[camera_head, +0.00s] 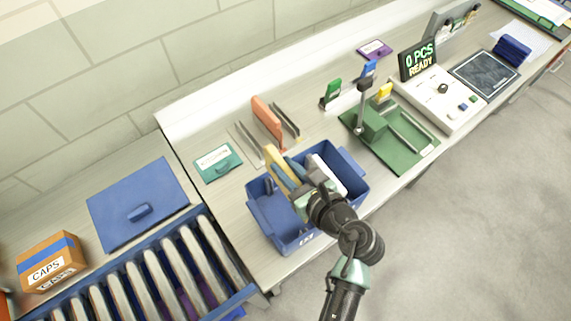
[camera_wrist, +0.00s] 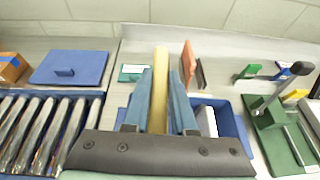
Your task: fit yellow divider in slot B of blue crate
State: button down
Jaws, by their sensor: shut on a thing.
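My gripper (camera_wrist: 160,105) is shut on the yellow divider (camera_wrist: 159,85), with its two blue-grey fingers on either side of it. In the head view the yellow divider (camera_head: 274,162) stands up tilted above the blue crate (camera_head: 262,217). The crate sits near the table's front edge; my gripper (camera_head: 293,175) and wrist hide its middle. A white upright piece (camera_head: 328,174) stands in the crate's right part. The divider's lower end and the slots are hidden, so I cannot tell whether it touches the crate. Slot letters are not readable.
Behind the crate stand an orange panel (camera_head: 267,118) and dark thin panels in a rack. A teal card (camera_head: 218,163) lies to the left. A green fixture (camera_head: 398,137) with a post stands at right. A roller conveyor (camera_head: 165,270) and blue lid (camera_head: 138,204) are at left.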

jog(key=shift+f+b, duration=2.1)
jog(key=shift+f, duration=0.75)
notch_tip(320, 180, down, 11)
jog(key=b, duration=0.8)
jog(key=shift+f+b, duration=0.15)
jog(key=shift+b, duration=0.15)
dwell(3.2)
jog(key=c, duration=0.7)
grip_release()
jog(key=shift+s+f, duration=0.1)
